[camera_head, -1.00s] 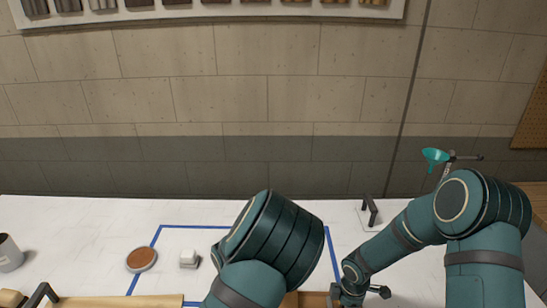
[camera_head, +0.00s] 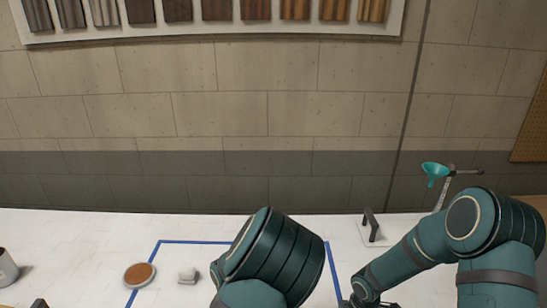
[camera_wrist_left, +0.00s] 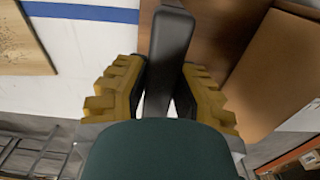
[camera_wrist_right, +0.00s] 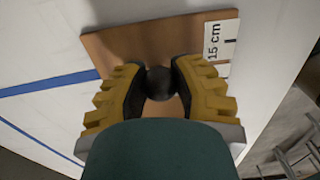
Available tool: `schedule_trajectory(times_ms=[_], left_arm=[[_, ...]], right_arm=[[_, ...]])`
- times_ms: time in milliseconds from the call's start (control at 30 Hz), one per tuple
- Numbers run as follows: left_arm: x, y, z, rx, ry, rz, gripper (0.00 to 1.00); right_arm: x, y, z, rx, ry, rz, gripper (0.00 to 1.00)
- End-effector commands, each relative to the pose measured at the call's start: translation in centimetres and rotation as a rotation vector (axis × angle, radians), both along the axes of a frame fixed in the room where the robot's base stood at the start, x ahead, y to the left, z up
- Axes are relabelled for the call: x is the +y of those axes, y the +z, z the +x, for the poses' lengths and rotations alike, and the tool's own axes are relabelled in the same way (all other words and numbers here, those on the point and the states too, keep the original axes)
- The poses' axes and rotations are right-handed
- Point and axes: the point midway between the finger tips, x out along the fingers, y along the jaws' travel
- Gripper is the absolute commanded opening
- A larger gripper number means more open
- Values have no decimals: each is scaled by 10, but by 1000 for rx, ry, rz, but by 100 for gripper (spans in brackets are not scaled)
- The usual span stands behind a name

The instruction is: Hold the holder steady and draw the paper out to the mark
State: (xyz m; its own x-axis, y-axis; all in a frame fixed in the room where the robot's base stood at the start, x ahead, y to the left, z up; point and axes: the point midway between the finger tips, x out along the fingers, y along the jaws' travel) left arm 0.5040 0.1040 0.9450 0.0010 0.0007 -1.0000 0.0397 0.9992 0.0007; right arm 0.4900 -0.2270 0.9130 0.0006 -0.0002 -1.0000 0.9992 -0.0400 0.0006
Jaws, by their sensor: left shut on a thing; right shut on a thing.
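In the left wrist view my left gripper (camera_wrist_left: 157,98) is shut on a dark grey upright bar (camera_wrist_left: 172,45), apparently the holder's handle. A brown block-like body, apparently the holder (camera_wrist_left: 270,75), lies beside it. In the right wrist view my right gripper (camera_wrist_right: 159,88) is shut on a round black knob (camera_wrist_right: 160,83). Under the knob is a flat brown piece (camera_wrist_right: 150,40); I cannot tell whether it is the paper. A white label (camera_wrist_right: 220,45) reading "15 cm" with a black line lies along its edge.
A blue tape outline (camera_head: 200,242) marks the white table (camera_head: 80,235). A brown-topped round dish (camera_head: 139,274), a small white block (camera_head: 187,276) and a grey cup (camera_head: 6,268) stand left.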

Motion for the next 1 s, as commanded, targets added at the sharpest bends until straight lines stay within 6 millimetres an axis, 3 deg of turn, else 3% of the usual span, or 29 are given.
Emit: schedule_trajectory(times_ms=[33,100,133,433,567,1000], left_arm=[[3,-1,-1,1,3,5,0],[3,-1,-1,2,3,5,0],[2,-1,-1,2,3,4,0],[1,-1,-1,2,2,3,0],[1,-1,-1,2,1,2,0],[0,-1,-1,2,0,1,0]], right_arm=[[-2,0,0,0,-3,-2,31],[-1,0,0,0,-2,-2,56],[-1,0,0,0,-2,-2,59],[0,1,0,0,-1,0,59],[0,10,1,-2,-1,1,59],[-1,93,0,-4,-2,0,59]])
